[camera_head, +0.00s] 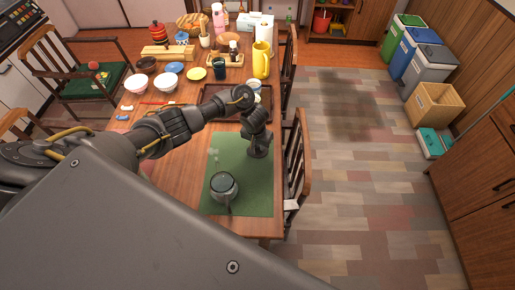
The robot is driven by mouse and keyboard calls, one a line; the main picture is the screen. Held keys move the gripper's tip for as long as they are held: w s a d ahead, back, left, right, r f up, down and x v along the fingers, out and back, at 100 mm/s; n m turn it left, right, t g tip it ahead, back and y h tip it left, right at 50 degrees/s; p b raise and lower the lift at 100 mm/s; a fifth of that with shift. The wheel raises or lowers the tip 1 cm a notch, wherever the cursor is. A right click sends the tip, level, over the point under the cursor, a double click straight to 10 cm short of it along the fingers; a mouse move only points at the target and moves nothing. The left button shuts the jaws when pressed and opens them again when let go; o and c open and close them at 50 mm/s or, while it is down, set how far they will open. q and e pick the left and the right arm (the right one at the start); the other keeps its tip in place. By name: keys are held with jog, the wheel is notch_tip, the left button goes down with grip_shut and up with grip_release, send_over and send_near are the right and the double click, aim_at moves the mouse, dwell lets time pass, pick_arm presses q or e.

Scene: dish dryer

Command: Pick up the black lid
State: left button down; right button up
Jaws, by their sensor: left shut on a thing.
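My left gripper (258,143) reaches in from the left over the far right part of the green mat (262,195). It points down and is shut on a small dark thing, which looks like the black lid (258,153); the fingers and the small size hide its details. A grey pot (224,188) with a dark round top and a handle toward the front stands on the mat, to the left of and nearer than the gripper, apart from it. My right gripper is not in view.
A dark tray (206,104) lies just behind the mat. Bowls, a yellow pitcher (261,60) and bottles crowd the far wooden table. A chair (297,160) stands close at the table's right edge. The floor to the right is clear, with bins (430,62) beyond.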

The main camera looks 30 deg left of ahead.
pick_arm(q)
jog(key=shift+s+a+f, duration=0.1)
jog(key=shift+s+f, duration=0.15)
jog(key=shift+s, duration=0.05)
